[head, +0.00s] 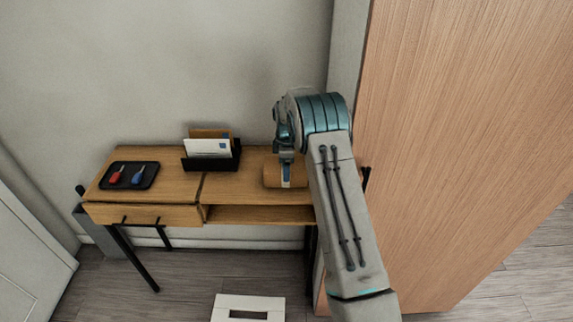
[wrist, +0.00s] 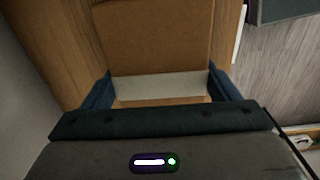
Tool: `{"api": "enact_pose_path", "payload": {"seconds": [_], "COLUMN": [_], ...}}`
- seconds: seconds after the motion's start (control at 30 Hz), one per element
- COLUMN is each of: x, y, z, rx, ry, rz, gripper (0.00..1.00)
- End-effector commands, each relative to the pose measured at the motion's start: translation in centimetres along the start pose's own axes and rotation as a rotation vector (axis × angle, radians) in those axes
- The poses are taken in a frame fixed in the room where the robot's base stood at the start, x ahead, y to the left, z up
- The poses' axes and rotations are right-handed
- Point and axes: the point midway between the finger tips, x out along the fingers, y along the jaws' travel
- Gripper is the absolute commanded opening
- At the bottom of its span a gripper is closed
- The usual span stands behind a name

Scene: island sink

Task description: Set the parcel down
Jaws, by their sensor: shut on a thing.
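The parcel (head: 272,174) is a brown box at the right end of the wooden console table (head: 240,187). In the head view my gripper (head: 287,180) is at the parcel, with a finger in front of it, and my arm hides its right side. In the wrist view the parcel (wrist: 155,35) shows its brown top and a pale band, between the two blue fingers of my gripper (wrist: 160,88). My gripper is shut on the parcel. The parcel is at or just above the tabletop; I cannot tell whether it touches.
A black letter holder (head: 212,160) with envelopes stands left of the parcel. A black tray (head: 129,175) with a red and a blue item lies at the table's left end. A tall wooden panel (head: 460,130) stands close on the right. A white stool-like object (head: 248,302) is on the floor.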

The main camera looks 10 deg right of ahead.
Motion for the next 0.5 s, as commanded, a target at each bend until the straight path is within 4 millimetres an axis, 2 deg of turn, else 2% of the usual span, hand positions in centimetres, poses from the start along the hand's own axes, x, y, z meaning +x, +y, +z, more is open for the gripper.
{"api": "enact_pose_path", "payload": {"seconds": [0.07,0.1,0.17,0.5], "x": [0.27,0.35,0.24,-0.36], "y": [0.02,0.0,0.01,0.04], "z": [0.0,0.0,0.0,-0.01], "rx": [0.0,0.0,0.001,0.0], "ry": [0.0,0.0,0.0,0.001], "rz": [0.001,0.0,0.0,0.002], "gripper": [0.52,0.84,1.0,1.0]}}
